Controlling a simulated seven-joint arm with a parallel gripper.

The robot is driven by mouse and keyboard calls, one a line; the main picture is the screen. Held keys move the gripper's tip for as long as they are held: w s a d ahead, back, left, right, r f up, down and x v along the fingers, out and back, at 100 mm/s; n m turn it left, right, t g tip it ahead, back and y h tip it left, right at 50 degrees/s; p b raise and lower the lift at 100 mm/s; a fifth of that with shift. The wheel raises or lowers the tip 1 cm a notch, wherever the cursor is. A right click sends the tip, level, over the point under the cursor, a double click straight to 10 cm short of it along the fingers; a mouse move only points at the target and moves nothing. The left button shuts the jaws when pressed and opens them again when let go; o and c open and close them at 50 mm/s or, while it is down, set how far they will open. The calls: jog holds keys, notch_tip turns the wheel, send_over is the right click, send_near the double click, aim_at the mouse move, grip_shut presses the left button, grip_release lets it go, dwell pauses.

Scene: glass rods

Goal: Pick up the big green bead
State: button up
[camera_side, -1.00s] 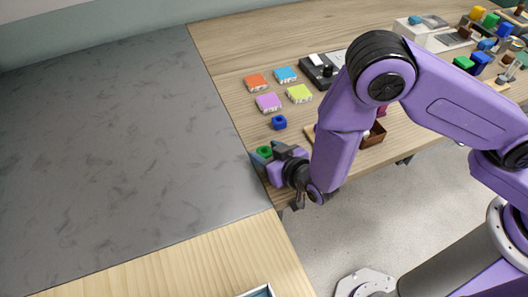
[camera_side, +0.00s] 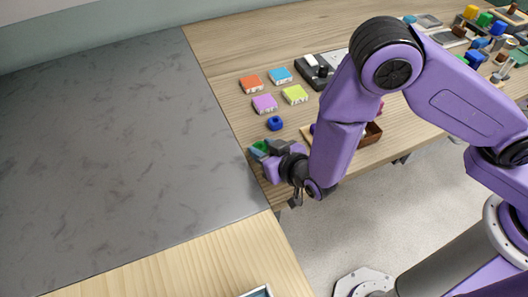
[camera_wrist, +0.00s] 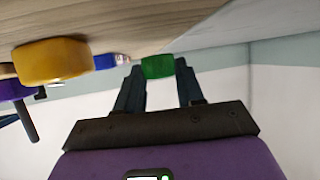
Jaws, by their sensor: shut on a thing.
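The big green bead (camera_side: 259,148) is at the edge of the wooden table, beside the dark grey surface. In the wrist view the green bead (camera_wrist: 158,67) sits between my two dark fingertips, with a finger against each side. My gripper (camera_side: 270,149) is shut on it and lies low and nearly sideways; it also shows in the wrist view (camera_wrist: 160,80). The gripper's fingers partly cover the bead in the side view. I cannot tell whether the bead is clear of the table.
A blue bead (camera_side: 275,124) lies just behind the green one. Orange (camera_side: 251,84), light blue (camera_side: 280,75), purple (camera_side: 265,103) and lime (camera_side: 295,94) blocks lie farther back. A brown box (camera_side: 371,134) stands to the right. The dark grey surface (camera_side: 110,150) is clear.

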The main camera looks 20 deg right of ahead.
jog(key=s+d+r, duration=0.9)
jog(key=s+r, duration=0.2)
dwell(0.6)
